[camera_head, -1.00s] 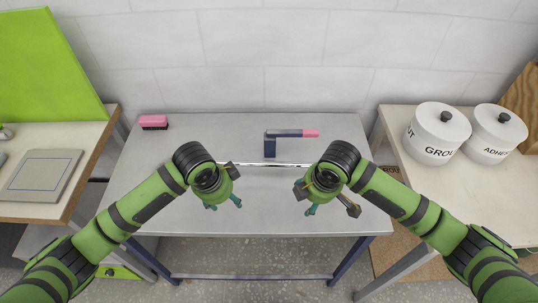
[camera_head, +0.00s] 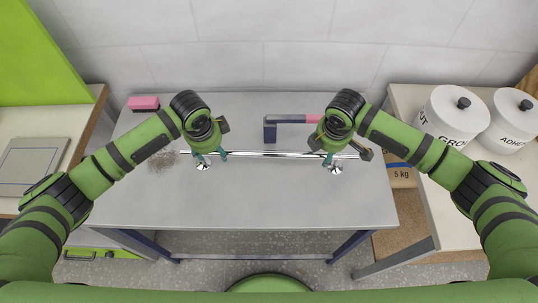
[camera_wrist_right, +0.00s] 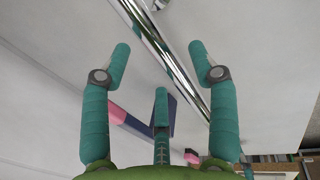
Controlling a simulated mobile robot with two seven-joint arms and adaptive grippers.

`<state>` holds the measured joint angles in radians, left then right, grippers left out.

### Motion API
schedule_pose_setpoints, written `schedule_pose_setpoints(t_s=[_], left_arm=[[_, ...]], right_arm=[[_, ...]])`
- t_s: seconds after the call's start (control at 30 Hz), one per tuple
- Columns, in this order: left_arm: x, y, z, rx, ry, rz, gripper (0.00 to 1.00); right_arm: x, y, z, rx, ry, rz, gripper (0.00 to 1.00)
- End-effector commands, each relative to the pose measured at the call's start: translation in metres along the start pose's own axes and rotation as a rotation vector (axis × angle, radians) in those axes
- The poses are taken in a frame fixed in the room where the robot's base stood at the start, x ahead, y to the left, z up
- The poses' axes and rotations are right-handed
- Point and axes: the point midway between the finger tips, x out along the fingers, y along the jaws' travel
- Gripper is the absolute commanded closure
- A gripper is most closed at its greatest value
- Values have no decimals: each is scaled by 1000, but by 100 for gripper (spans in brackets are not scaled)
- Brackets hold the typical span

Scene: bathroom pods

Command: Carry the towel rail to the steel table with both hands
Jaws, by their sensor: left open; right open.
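The towel rail (camera_head: 270,154) is a shiny chrome bar with small round end feet. It lies lengthwise across the steel table (camera_head: 260,205), parallel to the wall. My left gripper (camera_head: 209,159) is open at the rail's left part, and my right gripper (camera_head: 328,160) is open at its right part. In the right wrist view the rail (camera_wrist_right: 165,55) runs diagonally past the spread teal fingers of my right gripper (camera_wrist_right: 158,55), with space between fingers and bar. Whether any finger touches the rail cannot be told.
A dark tool with a pink handle (camera_head: 292,119) lies behind the rail. A pink block (camera_head: 143,103) is at the table's back left, and a grey speckled patch (camera_head: 164,161) lies near the left gripper. White canisters (camera_head: 456,115) stand on the right bench. The table's front is clear.

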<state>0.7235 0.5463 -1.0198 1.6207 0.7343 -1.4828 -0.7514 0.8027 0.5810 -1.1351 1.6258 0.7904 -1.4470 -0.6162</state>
Motion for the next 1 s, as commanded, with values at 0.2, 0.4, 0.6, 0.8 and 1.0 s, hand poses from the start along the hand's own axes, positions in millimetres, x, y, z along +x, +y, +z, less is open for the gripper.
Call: schedule_pose_setpoints(t_s=[0.2,0.4,0.6,0.8,1.0], left_arm=[[27,0,0,-1,0,2,40],[35,0,0,1,-1,0,40],[35,0,0,1,-1,0,40],[35,0,0,1,0,0,100],[35,0,0,1,0,0,100]], right_arm=[[27,0,0,0,0,-1,40],[34,0,0,0,0,1,40],[34,0,0,-1,0,1,40],[34,0,0,-1,0,1,100],[34,0,0,-1,0,1,100]])
